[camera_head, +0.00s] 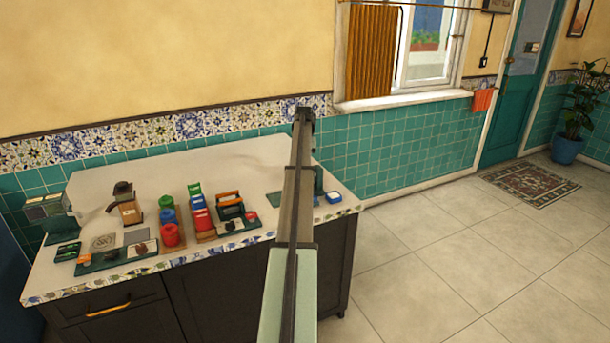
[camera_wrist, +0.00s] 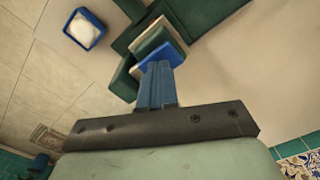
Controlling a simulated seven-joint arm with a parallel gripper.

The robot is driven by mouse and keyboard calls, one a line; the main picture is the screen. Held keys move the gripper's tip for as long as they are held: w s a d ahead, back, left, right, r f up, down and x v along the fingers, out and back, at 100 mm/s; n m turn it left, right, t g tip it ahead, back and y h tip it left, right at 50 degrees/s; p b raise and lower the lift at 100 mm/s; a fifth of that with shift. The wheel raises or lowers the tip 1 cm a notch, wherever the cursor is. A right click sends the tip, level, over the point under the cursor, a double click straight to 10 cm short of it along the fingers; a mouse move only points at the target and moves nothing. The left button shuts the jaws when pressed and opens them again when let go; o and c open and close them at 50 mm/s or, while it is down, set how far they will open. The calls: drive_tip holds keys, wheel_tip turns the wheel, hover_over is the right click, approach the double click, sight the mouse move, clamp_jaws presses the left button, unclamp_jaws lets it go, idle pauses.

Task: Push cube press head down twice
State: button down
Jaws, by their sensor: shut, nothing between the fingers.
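The cube press appears in the head view as a dark green stand (camera_head: 319,180) at the right end of the counter, partly hidden behind my arm. In the wrist view a stack of blue, cream and green square pieces (camera_wrist: 163,48) lies just past my fingertips, with dark green parts of the stand (camera_wrist: 205,12) behind it. I cannot tell which piece is the press head. My gripper (camera_wrist: 159,66) is shut and empty, its blue fingers overlapping the blue piece in view. Whether they touch it is unclear. In the head view my fingers cannot be made out.
A blue tray (camera_head: 333,197) with white contents stands right of the press; it also shows in the wrist view (camera_wrist: 85,28). Red, blue and green canisters (camera_head: 169,236), a small grinder-like box (camera_head: 127,210) and other items fill the counter's left and middle. The tiled wall stands behind.

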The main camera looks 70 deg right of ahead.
drive_tip(key=shift+f, duration=1)
drive_tip(key=shift+r, duration=1.55)
drive_tip(key=shift+r, duration=2)
